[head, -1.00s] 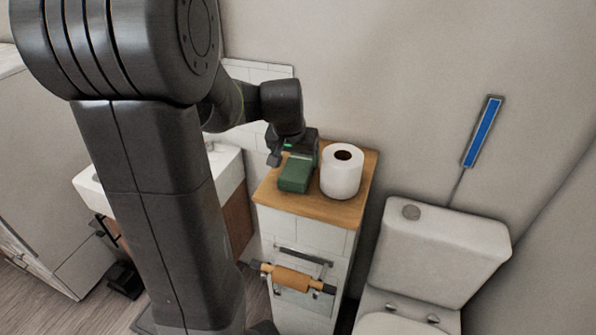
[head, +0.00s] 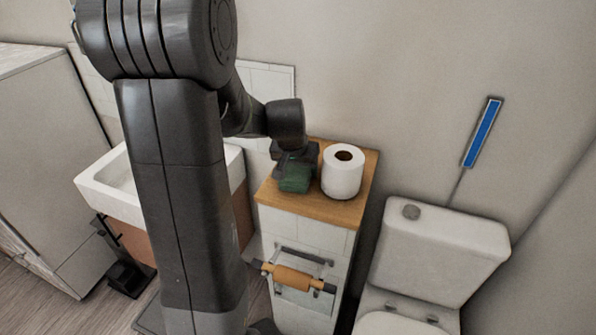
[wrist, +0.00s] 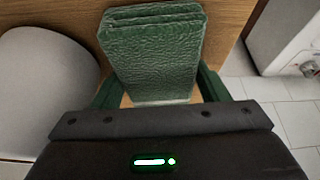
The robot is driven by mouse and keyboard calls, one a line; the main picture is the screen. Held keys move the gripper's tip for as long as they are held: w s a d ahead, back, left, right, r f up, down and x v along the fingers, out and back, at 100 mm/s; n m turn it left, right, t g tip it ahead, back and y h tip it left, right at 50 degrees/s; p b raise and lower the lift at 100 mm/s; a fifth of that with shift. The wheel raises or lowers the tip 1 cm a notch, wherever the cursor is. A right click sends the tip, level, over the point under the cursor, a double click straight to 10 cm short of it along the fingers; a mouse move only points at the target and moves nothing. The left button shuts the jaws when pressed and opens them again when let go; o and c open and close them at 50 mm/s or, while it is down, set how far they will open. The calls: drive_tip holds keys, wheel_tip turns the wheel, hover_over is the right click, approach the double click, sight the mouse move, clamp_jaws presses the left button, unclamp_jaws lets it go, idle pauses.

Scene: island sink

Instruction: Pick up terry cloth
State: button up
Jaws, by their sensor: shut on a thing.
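The terry cloth (head: 294,184) is a dark green folded block on the wooden top of the white tiled stand. My gripper (head: 293,174) is over it and hides its back part in the head view. In the wrist view the cloth (wrist: 155,55) shows its textured surface and folded layers, lying between the fingers of my gripper (wrist: 153,92). The fingers are shut on the cloth at its near end. I cannot tell whether the cloth is clear of the wood.
A white toilet paper roll (head: 342,171) stands close to the right of the cloth on the wooden top (head: 325,212). A toilet (head: 440,250) is at the right and a white sink (head: 108,187) at the left. The wall is close behind the stand.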

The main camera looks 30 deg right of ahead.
sight(298, 167)
wheel_tip(298, 167, up, 10)
idle(0.6)
